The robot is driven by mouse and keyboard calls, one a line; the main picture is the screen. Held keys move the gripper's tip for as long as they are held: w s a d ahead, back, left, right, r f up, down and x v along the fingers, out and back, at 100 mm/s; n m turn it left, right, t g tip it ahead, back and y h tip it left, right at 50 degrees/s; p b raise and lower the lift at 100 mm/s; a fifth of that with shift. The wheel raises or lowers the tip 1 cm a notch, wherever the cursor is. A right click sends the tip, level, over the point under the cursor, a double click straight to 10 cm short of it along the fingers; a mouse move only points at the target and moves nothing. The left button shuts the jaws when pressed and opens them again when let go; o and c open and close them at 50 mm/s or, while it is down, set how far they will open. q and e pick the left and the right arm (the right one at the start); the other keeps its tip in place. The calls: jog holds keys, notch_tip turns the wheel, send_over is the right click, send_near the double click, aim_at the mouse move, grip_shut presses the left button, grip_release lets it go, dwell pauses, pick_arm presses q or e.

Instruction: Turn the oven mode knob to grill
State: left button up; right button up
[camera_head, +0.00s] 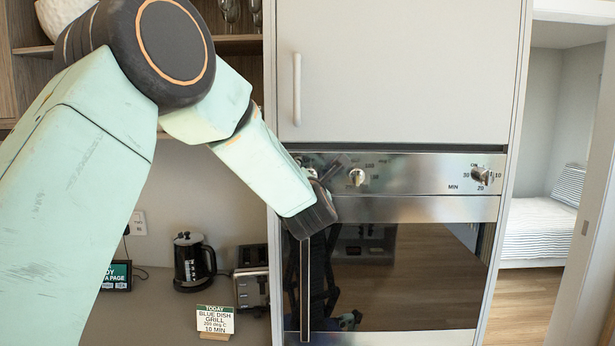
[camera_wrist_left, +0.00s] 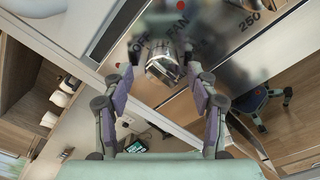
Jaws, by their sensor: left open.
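The oven (camera_head: 400,270) has a steel control panel (camera_head: 420,172) across its top. In the left wrist view the mode knob (camera_wrist_left: 164,66) is a shiny metal knob, with OFF at its upper left and FAN at its upper right. My left gripper (camera_wrist_left: 162,84) is open, with one finger on each side of this knob. I cannot tell whether the fingers touch it. In the head view my left gripper (camera_head: 316,172) is at the panel's left end and mostly covers this knob. The grill mark is not readable. My right gripper is not in view.
A middle knob (camera_head: 356,177) and a minute timer knob (camera_head: 481,175) sit further right on the panel. A cupboard door with a vertical handle (camera_head: 297,90) is above. A kettle (camera_head: 192,262), a toaster (camera_head: 251,280) and a card reading BLUE DISH GRILL (camera_head: 215,320) stand on the left counter.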

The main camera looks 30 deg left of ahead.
pick_arm(q)
jog(key=shift+s+d+r, duration=0.2)
jog(key=shift+s+d, duration=0.05)
jog(key=shift+s, duration=0.15)
jog(key=shift+w+d+f, duration=0.1)
jog(key=shift+w+f, duration=0.05)
jog(key=shift+w, duration=0.25)
jog(key=shift+c, duration=1.2)
jog(key=shift+w+a+f, duration=0.2)
jog(key=shift+w+f, duration=0.05)
jog(key=shift+w, duration=0.1)
jog(key=c, duration=0.3)
jog(key=shift+s+a, duration=0.1)
jog(key=shift+s, duration=0.2)
jog(key=c, duration=0.3)
jog(key=shift+r, duration=0.1)
jog(key=c, duration=0.3)
jog(key=shift+c, duration=0.2)
